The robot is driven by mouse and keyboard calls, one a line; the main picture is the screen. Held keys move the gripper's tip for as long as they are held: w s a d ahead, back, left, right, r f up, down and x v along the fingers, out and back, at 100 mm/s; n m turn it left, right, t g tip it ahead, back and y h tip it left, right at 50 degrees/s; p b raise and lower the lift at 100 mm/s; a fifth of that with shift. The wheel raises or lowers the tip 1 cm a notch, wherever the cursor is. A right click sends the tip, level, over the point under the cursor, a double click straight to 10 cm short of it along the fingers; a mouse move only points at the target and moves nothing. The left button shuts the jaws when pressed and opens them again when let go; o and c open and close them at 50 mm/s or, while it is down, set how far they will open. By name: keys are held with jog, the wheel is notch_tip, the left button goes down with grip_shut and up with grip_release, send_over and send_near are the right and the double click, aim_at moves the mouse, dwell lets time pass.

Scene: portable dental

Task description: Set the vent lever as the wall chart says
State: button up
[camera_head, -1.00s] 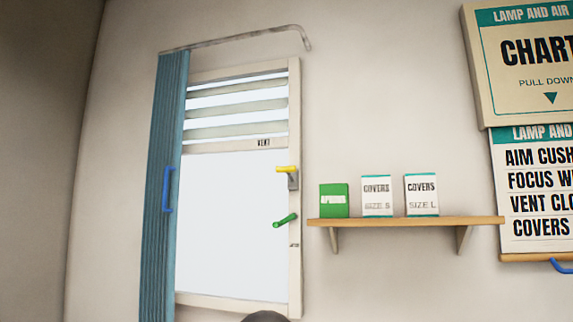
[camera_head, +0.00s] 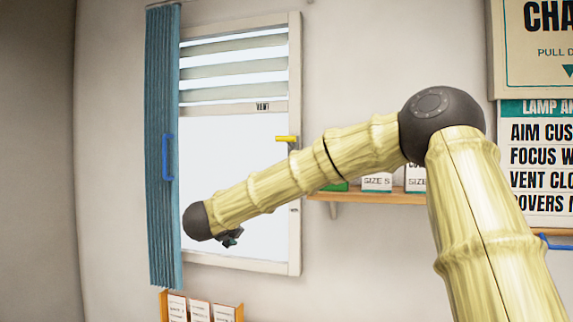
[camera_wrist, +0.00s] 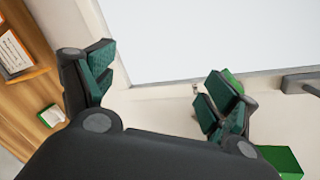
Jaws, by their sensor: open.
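The yellow lever (camera_head: 287,139) is on the right side of the window frame, below the label VENT (camera_head: 263,106). Its handle lies level and points left. The wall chart (camera_head: 540,165) at the right shows a line starting "VENT CLO"; the rest is cut off. My gripper (camera_head: 231,238) is in front of the lower window pane in the head view, left of and below the yellow lever. In the wrist view my gripper (camera_wrist: 160,75) is open, with nothing between its fingers. Bright green shows behind its right finger, perhaps the green handle, which my arm hides in the head view.
A blue curtain with a blue handle (camera_head: 167,157) hangs left of the window. A shelf (camera_head: 345,196) with boxes is on the right, partly behind my arm. A rack of cards (camera_head: 201,308) is below the window. An upper chart (camera_head: 530,50) overlaps the wall chart.

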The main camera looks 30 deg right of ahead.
jog(key=s+d+r+m+g+p, duration=0.1)
jog(key=s+d+r+m, duration=0.15)
jog(key=r, duration=0.45)
jog(key=s+d+r+m+p, duration=0.1)
jog(key=r+m, duration=0.2)
jog(key=r, duration=0.5)
jog(key=m+g+p, duration=0.1)
jog(key=m+p, duration=0.1)
jog(key=m, duration=0.3)
send_near(285, 137)
jog(key=d, duration=0.1)
jog(key=shift+n, duration=0.25)
jog(key=p+x, duration=0.4)
jog(key=x, duration=0.5)
jog(key=shift+w+f+p, duration=0.1)
jog(key=shift+w+p, duration=0.2)
jog(key=shift+w, duration=0.1)
jog(key=shift+p+x, duration=0.35)
jog(key=shift+x, duration=0.65)
jog(key=shift+a+f, duration=0.1)
jog(key=c, duration=1.3)
jog(key=shift+c, duration=0.4)
